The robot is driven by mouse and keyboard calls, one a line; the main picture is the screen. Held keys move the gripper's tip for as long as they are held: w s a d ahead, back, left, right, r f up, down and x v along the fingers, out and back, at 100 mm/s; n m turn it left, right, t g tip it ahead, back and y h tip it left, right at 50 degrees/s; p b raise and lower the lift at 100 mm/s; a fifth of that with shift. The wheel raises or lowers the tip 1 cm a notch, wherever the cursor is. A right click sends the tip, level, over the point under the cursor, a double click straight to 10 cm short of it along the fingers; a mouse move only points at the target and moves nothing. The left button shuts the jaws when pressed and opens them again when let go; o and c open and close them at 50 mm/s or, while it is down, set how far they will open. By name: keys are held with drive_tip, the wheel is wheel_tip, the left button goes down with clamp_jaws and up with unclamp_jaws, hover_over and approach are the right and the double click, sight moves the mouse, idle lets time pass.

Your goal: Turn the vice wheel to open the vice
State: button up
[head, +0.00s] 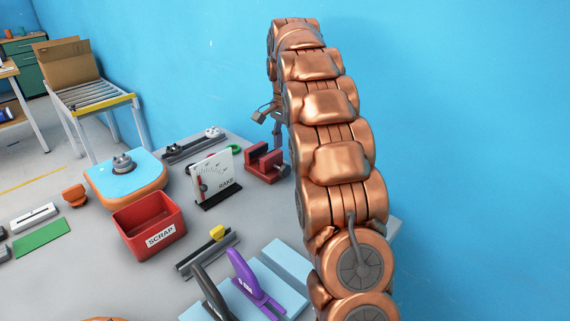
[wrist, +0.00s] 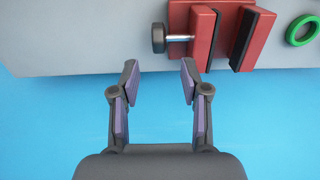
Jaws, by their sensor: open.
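The red vice (head: 260,163) stands on the grey table near its far edge, by the blue wall. In the wrist view the vice (wrist: 187,15) is at the top, with a gap between its two dark jaw pads. Its dark wheel (wrist: 158,38) sits at the left end of a silver screw; it also shows in the head view (head: 283,171). My gripper (wrist: 158,72) is open and empty, its fingertips short of the wheel and apart from it. The wheel lies roughly in line with the space between the fingers. In the head view my gripper (head: 262,114) is small and partly hidden by my arm.
A green ring (wrist: 303,30) lies beside the vice. A white gauge board (head: 213,175) stands left of it. A red scrap bin (head: 148,227), a blue-topped block (head: 120,180) and a purple-handled clamp (head: 247,282) are on the table. Blue floor or wall lies beyond the table edge.

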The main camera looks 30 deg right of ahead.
sight(284, 171)
drive_tip(key=shift+f, duration=3.6)
drive_tip(key=shift+c, duration=0.4)
clamp_jaws()
